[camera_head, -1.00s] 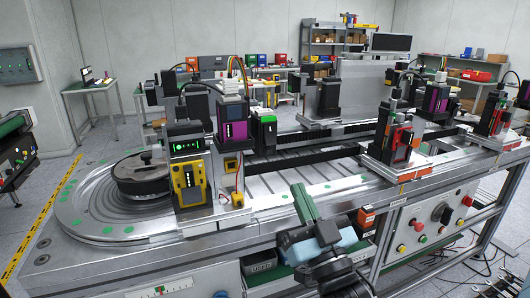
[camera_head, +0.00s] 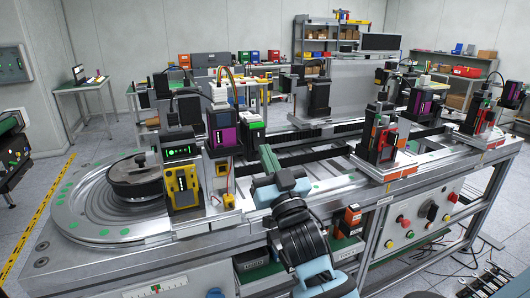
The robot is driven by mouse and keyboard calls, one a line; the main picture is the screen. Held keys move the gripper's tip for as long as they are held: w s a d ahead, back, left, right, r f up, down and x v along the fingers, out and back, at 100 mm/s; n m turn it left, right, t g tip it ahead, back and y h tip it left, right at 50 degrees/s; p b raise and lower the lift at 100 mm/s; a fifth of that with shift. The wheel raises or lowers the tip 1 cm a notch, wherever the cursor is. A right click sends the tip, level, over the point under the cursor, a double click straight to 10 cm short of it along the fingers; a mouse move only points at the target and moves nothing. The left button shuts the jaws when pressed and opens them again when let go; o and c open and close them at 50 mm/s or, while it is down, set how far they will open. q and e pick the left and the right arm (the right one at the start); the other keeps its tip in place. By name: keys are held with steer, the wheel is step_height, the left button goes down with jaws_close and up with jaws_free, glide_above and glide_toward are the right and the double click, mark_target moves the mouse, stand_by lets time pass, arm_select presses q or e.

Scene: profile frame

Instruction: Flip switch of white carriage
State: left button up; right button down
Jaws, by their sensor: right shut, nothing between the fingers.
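My right gripper (camera_head: 265,150) rises from the bottom middle, its green-grey fingers pointing up and shut with nothing between them. It is just right of a carriage with a white upright body (camera_head: 218,180), apart from it in the picture; I cannot tell the depth between them. My left gripper is not in view.
A round dark disc (camera_head: 135,178) sits on the rail's curved left end. More carriages with red and orange parts (camera_head: 383,143) stand on the right. A button panel (camera_head: 420,218) is on the bench front. The rail bed right of my gripper is mostly clear.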

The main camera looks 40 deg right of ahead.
steer(key=shift+w+d+f, duration=0.15)
steer(key=shift+w+f, duration=0.1)
steer(key=shift+w, duration=0.3)
steer(key=shift+w+d+f, duration=0.1)
steer(key=shift+w+f, duration=0.1)
steer(key=shift+w, duration=0.5)
steer(key=shift+f, duration=0.1)
